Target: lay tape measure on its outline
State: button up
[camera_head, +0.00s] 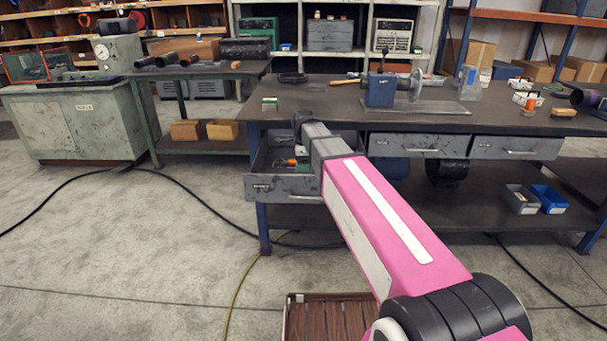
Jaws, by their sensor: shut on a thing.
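My pink arm reaches from the lower right up to the open left drawer (286,187) of the workbench. Its dark wrist end is over the back of that drawer, near the bench's front edge. My gripper's fingers are hidden behind the arm, so I do not see what is between them. I cannot make out a tape measure or its outline. In the drawer an orange-tipped thing (290,162) and some green bits show left of the arm. The arm covers much of the drawer.
The workbench top (330,98) holds a blue vise-like tool (381,90), a small green box (269,103) and a brown block (563,112). Two drawers (420,146) at the right are shut. A slatted wooden crate (325,318) stands on the floor below. Cables cross the floor.

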jog(key=shift+f, duration=1.8)
jog(key=shift+f, duration=0.2)
jog(key=o, duration=1.1)
jog(key=shift+o, duration=0.2)
jog(key=shift+r, duration=0.1)
notch_tip(320, 180, up, 12)
jog(key=shift+r, duration=0.1)
